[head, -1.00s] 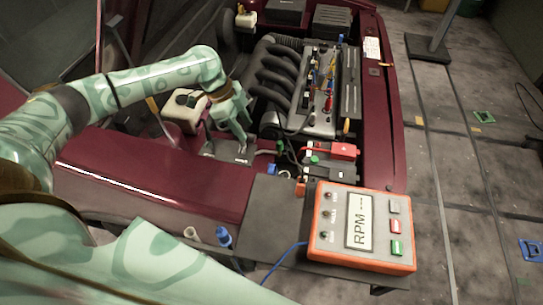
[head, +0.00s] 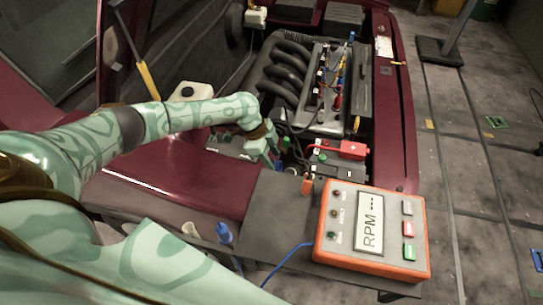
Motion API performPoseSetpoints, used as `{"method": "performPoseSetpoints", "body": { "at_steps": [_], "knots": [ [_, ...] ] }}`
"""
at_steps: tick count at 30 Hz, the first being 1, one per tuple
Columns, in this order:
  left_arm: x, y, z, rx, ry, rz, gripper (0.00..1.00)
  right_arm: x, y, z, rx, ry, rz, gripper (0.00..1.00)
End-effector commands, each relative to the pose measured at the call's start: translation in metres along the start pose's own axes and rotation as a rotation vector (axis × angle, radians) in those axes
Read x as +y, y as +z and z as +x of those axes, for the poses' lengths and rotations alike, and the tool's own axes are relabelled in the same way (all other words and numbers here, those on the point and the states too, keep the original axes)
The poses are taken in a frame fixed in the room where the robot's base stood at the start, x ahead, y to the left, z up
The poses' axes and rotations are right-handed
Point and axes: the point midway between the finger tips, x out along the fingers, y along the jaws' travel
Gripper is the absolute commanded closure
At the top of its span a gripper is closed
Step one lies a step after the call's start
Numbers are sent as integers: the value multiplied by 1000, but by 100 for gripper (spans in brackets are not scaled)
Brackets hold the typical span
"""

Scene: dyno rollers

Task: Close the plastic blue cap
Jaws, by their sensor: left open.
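A small blue piece (head: 277,164), which looks like the blue cap, is in the engine bay just behind the grey board. Whether it is open or closed is too small to tell. My left gripper (head: 272,158) is open, pointing down right at the blue piece. I cannot tell whether they touch, and the fingers partly hide that spot. My right gripper is not in view.
The orange RPM meter (head: 372,232) lies on the grey board (head: 270,205). A red-clamped battery (head: 335,160) and a green cap (head: 287,142) are close to the gripper. A blue-topped item (head: 224,233) stands on the board's left.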

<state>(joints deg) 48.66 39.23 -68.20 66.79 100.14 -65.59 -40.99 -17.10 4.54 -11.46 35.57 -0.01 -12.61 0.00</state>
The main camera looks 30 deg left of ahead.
Motion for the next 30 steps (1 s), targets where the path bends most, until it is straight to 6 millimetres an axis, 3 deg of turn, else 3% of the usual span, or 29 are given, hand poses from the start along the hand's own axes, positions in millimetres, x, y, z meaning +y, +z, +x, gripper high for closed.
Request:
{"method": "performPoseSetpoints", "body": {
  "at_steps": [5, 9, 20, 30],
  "knots": [
    [0, 0, 0, 0, 0, 0, 61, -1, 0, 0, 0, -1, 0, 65],
    [0, 0, -1, 0, 0, 0, 100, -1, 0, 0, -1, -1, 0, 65],
    [0, -4, -3, -32, 0, 3, 100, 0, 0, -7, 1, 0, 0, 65],
    [0, -26, -3, -241, 0, 6, 100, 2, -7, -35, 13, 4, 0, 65]
  ]
}}
